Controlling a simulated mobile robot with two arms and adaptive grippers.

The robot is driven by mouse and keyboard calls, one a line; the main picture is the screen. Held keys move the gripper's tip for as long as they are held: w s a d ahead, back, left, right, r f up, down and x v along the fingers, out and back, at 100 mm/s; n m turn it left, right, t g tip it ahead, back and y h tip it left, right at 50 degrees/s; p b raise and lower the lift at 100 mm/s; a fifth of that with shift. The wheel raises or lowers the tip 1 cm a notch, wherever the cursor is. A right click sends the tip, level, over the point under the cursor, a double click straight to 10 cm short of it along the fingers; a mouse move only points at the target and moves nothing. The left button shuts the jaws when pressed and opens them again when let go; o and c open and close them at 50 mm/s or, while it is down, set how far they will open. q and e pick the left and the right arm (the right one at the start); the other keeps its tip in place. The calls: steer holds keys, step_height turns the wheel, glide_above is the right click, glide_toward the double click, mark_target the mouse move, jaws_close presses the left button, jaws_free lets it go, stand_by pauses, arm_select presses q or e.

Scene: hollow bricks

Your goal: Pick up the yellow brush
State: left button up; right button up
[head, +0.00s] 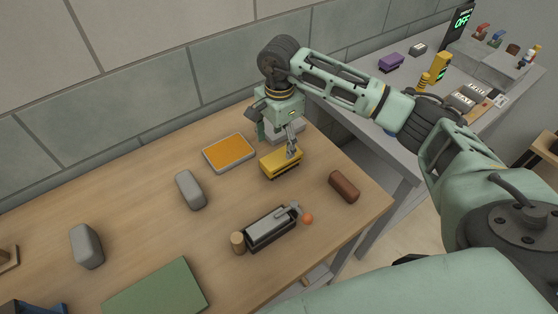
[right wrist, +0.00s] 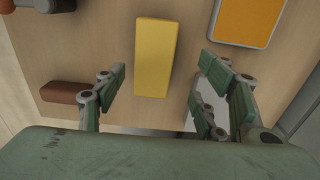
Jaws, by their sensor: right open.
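The yellow brush (head: 279,165) lies on the wooden table, near its back right part. In the right wrist view it is a plain yellow block (right wrist: 155,58), long side running away from the gripper. My right gripper (head: 276,146) points down over the brush. Its fingers (right wrist: 162,68) are spread, one on each side of the brush in the wrist view, with clear gaps and nothing between them held. In the head view one finger covers part of the brush. My left gripper is out of view.
An orange-topped pad (head: 229,152) lies left of the brush, and a brown block (head: 344,187) lies right. In front is a grey tray-like holder (head: 270,231) with an orange ball (head: 308,218) beside it. A grey block (head: 190,190) stands further left. A wall runs behind.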

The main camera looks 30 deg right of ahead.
mark_target(281, 156)
steer(key=shift+s+f+p, duration=0.35)
steer(key=shift+f+p, duration=0.15)
steer(key=shift+f, duration=0.2)
step_height(281, 156, down, 5)
steer(key=shift+s+d+r+p, duration=0.1)
steer(key=shift+p, duration=0.9)
steer(key=c, duration=1.3)
